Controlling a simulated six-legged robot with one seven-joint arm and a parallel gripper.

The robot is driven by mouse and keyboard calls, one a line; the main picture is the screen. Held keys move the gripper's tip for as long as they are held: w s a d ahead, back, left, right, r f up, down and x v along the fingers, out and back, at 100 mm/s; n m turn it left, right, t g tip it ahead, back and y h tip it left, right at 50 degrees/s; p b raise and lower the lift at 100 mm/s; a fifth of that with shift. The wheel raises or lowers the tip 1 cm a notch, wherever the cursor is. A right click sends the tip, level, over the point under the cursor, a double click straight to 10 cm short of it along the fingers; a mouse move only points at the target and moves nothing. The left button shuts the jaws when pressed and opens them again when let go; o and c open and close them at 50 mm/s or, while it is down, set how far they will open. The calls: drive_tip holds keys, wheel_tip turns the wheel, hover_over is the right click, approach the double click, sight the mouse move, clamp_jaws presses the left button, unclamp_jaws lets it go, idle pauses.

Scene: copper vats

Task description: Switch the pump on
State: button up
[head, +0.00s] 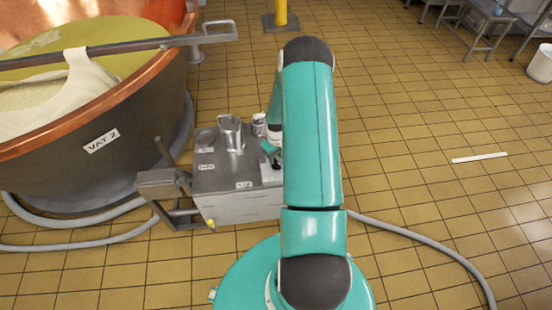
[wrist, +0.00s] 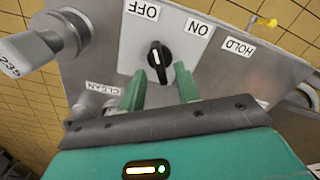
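The pump's control panel (wrist: 110,45) fills much of the wrist view, upside down. A black rotary knob (wrist: 159,62) with a white mark sits on its pale plate, between the OFF label (wrist: 143,12) and the ON label (wrist: 198,30). The mark appears to lean towards OFF. In the head view the grey metal unit (head: 235,208) stands beside the vat.
A HOLD label (wrist: 238,47) and a CLEAN label (wrist: 102,88) flank the plate. A metal knob marked 235 (wrist: 28,60) juts up at left. The copper vat (head: 100,120) is left. Open tiled floor lies right, crossed by a hose (head: 430,245).

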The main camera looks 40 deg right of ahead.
drive_tip(key=shift+f, duration=1)
drive_tip(key=shift+w, duration=0.1)
clamp_jaws()
drive_tip(key=shift+m, duration=0.3)
drive_tip(key=m, duration=1.1)
drive_tip(key=shift+d+m, duration=0.1)
drive_tip(key=shift+m, duration=0.2)
